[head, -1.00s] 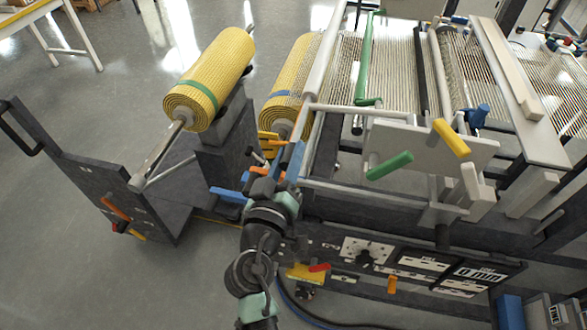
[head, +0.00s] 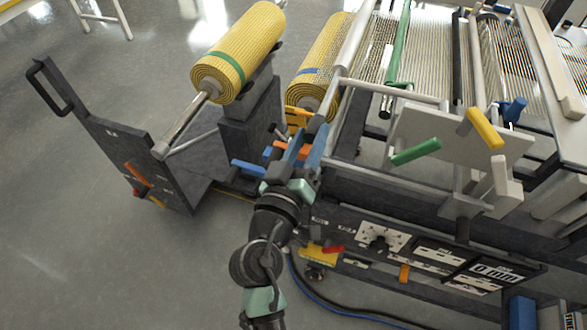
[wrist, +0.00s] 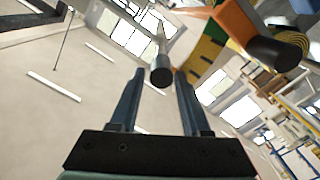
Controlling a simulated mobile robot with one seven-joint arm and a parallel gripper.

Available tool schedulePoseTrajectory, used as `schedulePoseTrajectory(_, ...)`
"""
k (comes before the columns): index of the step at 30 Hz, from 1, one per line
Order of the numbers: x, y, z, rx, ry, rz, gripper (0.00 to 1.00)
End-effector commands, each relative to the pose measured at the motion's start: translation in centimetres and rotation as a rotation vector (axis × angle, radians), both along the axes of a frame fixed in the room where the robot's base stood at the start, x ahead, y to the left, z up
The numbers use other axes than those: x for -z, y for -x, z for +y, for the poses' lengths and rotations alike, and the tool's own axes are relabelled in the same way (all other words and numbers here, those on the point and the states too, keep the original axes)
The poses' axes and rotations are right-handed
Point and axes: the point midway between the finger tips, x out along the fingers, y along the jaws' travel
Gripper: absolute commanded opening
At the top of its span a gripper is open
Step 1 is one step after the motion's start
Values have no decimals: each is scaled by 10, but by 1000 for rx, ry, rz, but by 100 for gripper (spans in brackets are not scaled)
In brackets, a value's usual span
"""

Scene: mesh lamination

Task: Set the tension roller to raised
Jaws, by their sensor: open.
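A green bar (head: 397,45) lies across the mesh on the machine at the right. A green-handled lever (head: 416,152), a yellow handle (head: 486,128) and a blue handle (head: 515,109) stand on the machine's near side. I cannot tell for sure which of these belongs to the tension roller. My gripper (head: 308,138) is open, left of the green-handled lever, by the machine's left front corner. In the wrist view, a grey rod with a dark round end (wrist: 162,73) shows between my open fingers (wrist: 160,82); whether they touch it is unclear.
A dark cart (head: 135,160) with a yellow mesh roll (head: 240,55) stands left of my gripper. A second yellow roll (head: 322,70) sits at the machine's left end. Below is a control panel (head: 400,250) with knobs and labels.

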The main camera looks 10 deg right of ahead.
Motion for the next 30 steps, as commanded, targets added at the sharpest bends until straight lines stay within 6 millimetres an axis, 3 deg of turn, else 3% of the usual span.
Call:
schedulePoseTrajectory(6,4,41,29,-4,1,-1,47)
schedulePoseTrajectory(12,2,69,48,-5,2,-1,47)
schedulePoseTrajectory(18,-1,81,56,-4,1,-4,47)
schedulePoseTrajectory(30,-1,81,56,-3,2,-3,47)
